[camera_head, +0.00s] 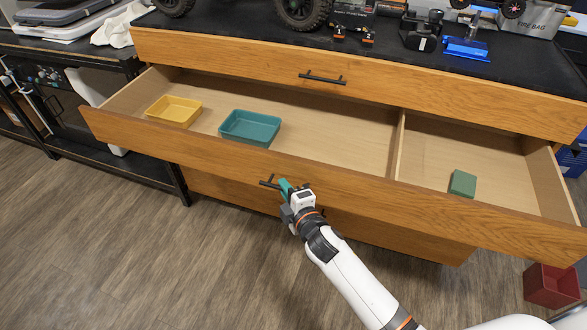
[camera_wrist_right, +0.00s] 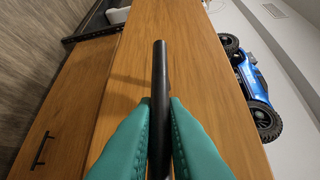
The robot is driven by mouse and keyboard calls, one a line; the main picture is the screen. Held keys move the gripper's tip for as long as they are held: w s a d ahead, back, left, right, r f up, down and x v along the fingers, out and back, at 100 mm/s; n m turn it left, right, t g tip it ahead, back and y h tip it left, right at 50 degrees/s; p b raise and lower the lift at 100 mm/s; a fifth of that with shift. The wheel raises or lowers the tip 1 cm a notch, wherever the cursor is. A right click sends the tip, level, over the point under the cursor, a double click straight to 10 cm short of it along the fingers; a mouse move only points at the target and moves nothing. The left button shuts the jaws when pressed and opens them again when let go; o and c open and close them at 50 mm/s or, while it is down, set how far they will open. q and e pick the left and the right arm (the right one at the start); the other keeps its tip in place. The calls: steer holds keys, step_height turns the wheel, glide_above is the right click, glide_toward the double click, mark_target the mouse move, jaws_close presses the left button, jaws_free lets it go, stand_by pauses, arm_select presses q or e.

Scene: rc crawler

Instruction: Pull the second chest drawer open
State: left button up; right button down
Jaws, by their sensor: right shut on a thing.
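The second chest drawer (camera_head: 350,180) has a wooden front and stands well out from the chest, its inside showing. Its black bar handle (camera_head: 268,183) is on the middle of the front. My right gripper (camera_head: 286,188) is at this handle. In the right wrist view, the teal fingers of my right gripper (camera_wrist_right: 160,130) are shut on the black handle (camera_wrist_right: 160,75), one on each side, in front of the wooden drawer front (camera_wrist_right: 200,70). My left gripper is in neither view.
The open drawer holds a yellow tray (camera_head: 174,110), a teal tray (camera_head: 250,128) and a green block (camera_head: 462,183) behind a divider. The top drawer (camera_head: 420,85) is shut. A black bench (camera_head: 110,165) stands left. A red bin (camera_head: 552,285) sits at right. Floor in front is clear.

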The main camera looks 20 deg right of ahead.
steer(key=shift+s+a, duration=0.5)
steer(key=shift+s, duration=0.25)
steer(key=shift+s+a, duration=0.55)
steer(key=shift+s, duration=0.25)
steer(key=shift+s+a, duration=0.5)
steer(key=shift+s, duration=0.25)
steer(key=c, duration=1.5)
jaws_free()
steer(key=b+v, duration=0.1)
steer(key=v, duration=1.1)
